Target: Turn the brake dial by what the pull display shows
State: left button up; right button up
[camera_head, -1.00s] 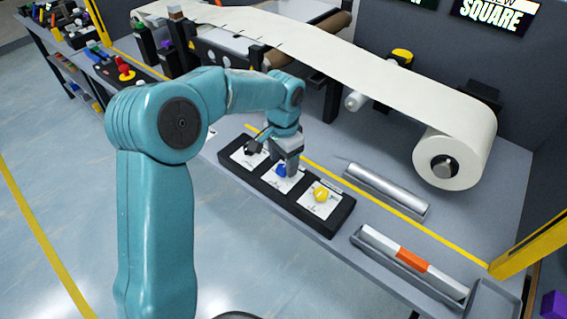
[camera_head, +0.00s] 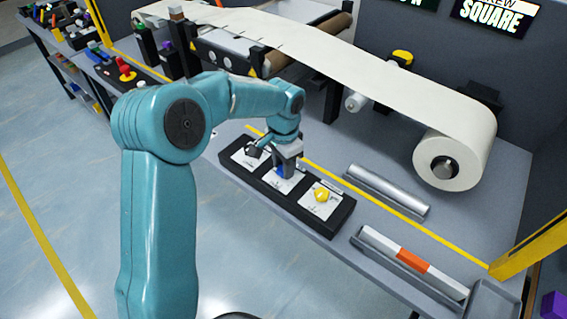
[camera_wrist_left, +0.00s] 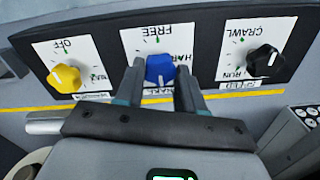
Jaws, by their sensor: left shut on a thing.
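The blue dial (camera_wrist_left: 160,69) sits on the middle white plate of a black panel (camera_head: 268,191). In the left wrist view, its plate reads FREE and HARD, and the lower label is partly covered. My left gripper (camera_wrist_left: 160,74) is shut on the blue dial, with one finger on each side. In the head view, the blue dial (camera_head: 283,170) is largely hidden under the gripper. Two screens are cut off at the top right; one shows only the end of its text, the other (camera_head: 490,17) reads SQUARE. My right gripper is not in view.
A yellow dial (camera_wrist_left: 64,78) marked OFF and a black dial (camera_wrist_left: 265,60) marked CRAWL and RUN flank the blue one. A paper roll (camera_head: 452,155), a metal cylinder (camera_head: 388,189) and an orange-white bar (camera_head: 412,260) are to the right.

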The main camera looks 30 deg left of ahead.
pick_arm(q)
jog(key=m+p, duration=0.1)
jog(key=m, duration=0.4)
jog(key=shift+r+p, duration=0.15)
jog(key=shift+p, duration=0.15)
jog(key=m+p, duration=0.1)
jog(key=m, duration=0.5)
dwell(0.4)
jog(key=o, duration=1)
jog(key=shift+o, duration=0.2)
notch_tip(320, 180, up, 16)
jog(key=shift+r+p, duration=0.15)
jog(key=shift+p, duration=0.25)
